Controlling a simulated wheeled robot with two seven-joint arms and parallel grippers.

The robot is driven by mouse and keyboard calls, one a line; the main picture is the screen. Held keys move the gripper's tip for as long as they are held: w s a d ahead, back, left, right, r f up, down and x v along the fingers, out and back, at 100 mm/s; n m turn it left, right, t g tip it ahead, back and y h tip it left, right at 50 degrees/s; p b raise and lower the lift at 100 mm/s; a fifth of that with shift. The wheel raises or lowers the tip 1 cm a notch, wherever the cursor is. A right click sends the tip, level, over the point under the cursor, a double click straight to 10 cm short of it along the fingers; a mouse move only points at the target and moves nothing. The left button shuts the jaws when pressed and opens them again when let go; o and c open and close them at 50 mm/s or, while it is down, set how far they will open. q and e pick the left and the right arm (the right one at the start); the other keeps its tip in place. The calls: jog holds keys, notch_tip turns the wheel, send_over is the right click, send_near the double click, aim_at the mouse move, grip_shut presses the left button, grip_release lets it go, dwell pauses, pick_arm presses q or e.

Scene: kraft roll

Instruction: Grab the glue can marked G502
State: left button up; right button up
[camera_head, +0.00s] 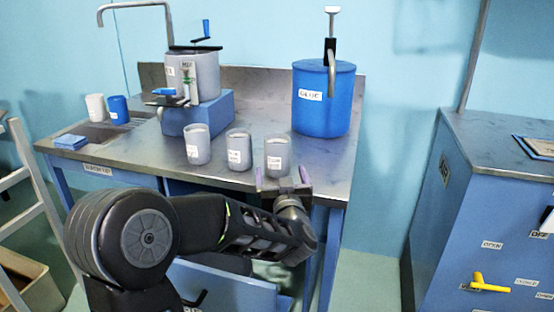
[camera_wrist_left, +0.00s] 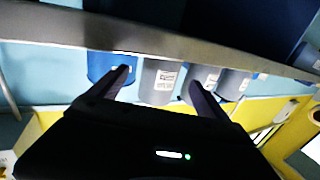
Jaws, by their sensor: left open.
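Three grey cans with white labels stand in a row near the table's front edge in the head view: a left can (camera_head: 197,147), a middle can (camera_head: 239,153) and a right can (camera_head: 277,158). Their label text is too small to read, so I cannot tell which is G502. My left gripper (camera_head: 283,184) is open and empty at the front edge, just in front of the right can. In the left wrist view, which looks upside down, a grey can (camera_wrist_left: 160,85) shows between the open fingers (camera_wrist_left: 162,86), beyond the tips. My right gripper is out of view.
The metal table (camera_head: 325,160) carries a big blue container (camera_head: 322,115) behind the cans and a grey pot (camera_head: 205,72) on a blue block. A white cup (camera_head: 95,107) and a blue cup (camera_head: 118,109) stand at left. A blue cabinet (camera_head: 470,210) is at right.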

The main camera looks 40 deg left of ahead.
aim_at(279, 164)
pick_arm(q)
jog(key=shift+x, duration=0.9)
jog(key=shift+x, duration=2.6)
jog(key=shift+s+a+r, duration=0.1)
jog(key=shift+r, duration=0.1)
jog(key=shift+c, duration=0.6)
jog(key=c, duration=1.6)
jog(key=shift+r, duration=0.2)
jog(key=shift+r+p, duration=1.25)
jog(key=shift+r, duration=3.6)
